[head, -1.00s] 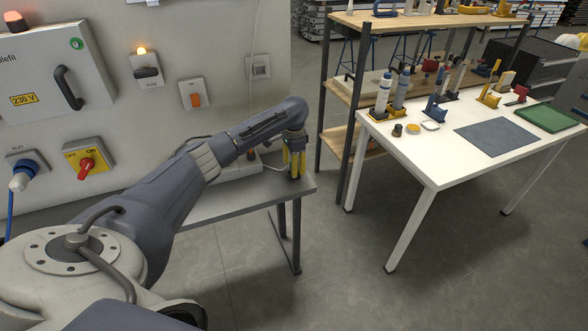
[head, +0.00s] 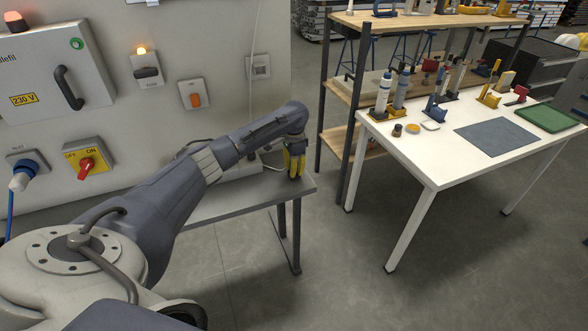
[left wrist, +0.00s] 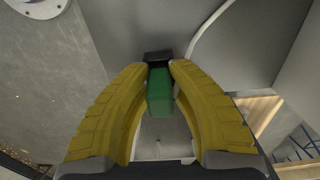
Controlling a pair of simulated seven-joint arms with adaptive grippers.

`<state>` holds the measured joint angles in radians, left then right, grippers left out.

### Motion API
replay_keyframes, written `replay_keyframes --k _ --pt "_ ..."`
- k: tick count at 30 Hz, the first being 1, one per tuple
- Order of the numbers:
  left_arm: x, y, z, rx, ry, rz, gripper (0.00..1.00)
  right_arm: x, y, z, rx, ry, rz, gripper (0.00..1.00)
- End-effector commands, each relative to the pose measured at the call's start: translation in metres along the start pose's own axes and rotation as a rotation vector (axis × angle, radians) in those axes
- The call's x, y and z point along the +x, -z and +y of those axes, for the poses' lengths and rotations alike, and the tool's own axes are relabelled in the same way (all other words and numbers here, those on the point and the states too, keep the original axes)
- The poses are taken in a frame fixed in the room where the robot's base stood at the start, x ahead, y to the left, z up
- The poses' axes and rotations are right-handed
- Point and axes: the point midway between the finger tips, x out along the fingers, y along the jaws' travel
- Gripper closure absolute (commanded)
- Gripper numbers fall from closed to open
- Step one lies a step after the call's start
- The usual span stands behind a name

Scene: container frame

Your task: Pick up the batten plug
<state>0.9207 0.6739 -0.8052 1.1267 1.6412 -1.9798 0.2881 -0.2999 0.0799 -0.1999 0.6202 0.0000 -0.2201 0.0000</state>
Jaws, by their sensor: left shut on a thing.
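My left gripper (head: 295,175) has yellow fingers and is over the right end of the grey bench (head: 305,187). In the left wrist view its fingers (left wrist: 158,70) are shut on a small green block with a black end, which I take as the batten plug (left wrist: 160,92). The black end sits at the fingertips and the green body lies between the fingers. In the head view the fingers hide the plug. Whether it touches the bench I cannot tell. My right gripper is not in view.
A white cable (left wrist: 205,30) curves close beside the fingertips. A pale batten (head: 240,170) lies on the bench behind my forearm. A wall panel with switches (head: 195,93) stands behind. A white table (head: 430,165) with several tools stands right, across a floor gap.

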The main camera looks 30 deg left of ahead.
Motion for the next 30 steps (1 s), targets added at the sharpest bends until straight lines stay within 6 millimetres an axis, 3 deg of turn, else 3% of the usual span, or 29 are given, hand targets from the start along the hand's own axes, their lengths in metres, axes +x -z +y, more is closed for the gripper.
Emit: replay_keyframes --k 11,17,23,30 --pt "-0.003 0.0 0.0 0.0 0.0 0.0 1.0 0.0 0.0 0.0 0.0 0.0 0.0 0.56" --pt "-0.018 0.0 -0.001 0.0 0.001 0.001 1.0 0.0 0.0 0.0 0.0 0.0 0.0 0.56" --pt "-0.053 0.001 -0.001 0.002 0.003 0.003 1.0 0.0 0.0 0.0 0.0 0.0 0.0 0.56" --pt "-0.112 0.001 -0.002 0.0 0.004 0.003 1.0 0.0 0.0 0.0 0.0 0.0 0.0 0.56"
